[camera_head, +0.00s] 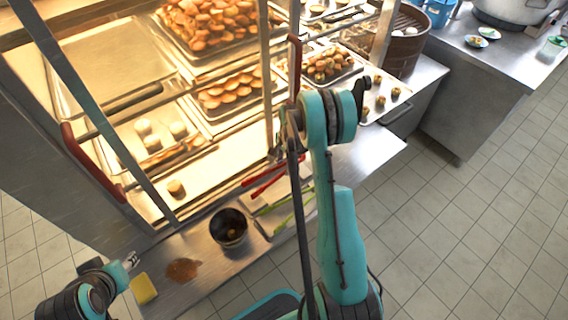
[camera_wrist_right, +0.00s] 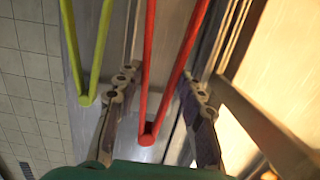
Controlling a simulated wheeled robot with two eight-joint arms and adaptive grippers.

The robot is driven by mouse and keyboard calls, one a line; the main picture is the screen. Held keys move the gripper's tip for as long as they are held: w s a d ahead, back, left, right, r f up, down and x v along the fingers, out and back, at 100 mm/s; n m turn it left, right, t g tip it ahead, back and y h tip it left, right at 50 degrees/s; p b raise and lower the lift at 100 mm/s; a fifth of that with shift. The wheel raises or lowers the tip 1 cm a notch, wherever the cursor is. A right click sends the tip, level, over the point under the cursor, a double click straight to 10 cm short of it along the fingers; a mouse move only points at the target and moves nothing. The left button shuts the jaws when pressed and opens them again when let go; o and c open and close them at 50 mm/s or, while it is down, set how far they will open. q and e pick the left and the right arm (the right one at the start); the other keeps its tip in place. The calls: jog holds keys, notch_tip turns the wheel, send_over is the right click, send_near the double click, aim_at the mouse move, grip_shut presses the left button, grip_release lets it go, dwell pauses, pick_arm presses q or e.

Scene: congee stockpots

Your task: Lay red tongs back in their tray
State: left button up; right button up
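The red tongs (camera_head: 266,184) lie at the edge of the lit cabinet, beside a metal tray (camera_head: 264,229) on the steel counter. In the right wrist view, the red tongs (camera_wrist_right: 147,100) run between the two fingers of my right gripper (camera_wrist_right: 160,82), their joined end near the palm. The fingers are apart, with gaps on both sides of the tongs. In the head view, my right gripper (camera_head: 277,151) is partly hidden by its arm. My left gripper (camera_head: 131,261) is low at the left, near a yellow sponge; its fingers are too small to judge.
Green tongs (camera_head: 286,218) lie on the tray, left of the red ones in the wrist view. A dark pot (camera_head: 229,228) stands left of the tray. The yellow sponge (camera_head: 143,288) and a brown spill (camera_head: 183,270) are on the counter. The cabinet's red handle (camera_head: 92,163) and posts stand close by.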

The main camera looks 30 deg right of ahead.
jog(key=shift+f+b, duration=1.95)
jog(key=shift+f, duration=1.4)
jog(key=o, duration=0.6)
jog(key=shift+o, duration=0.2)
jog(key=shift+r, duration=0.15)
notch_tip(320, 180, up, 12)
jog(key=d, duration=0.1)
jog(key=shift+d, duration=0.15)
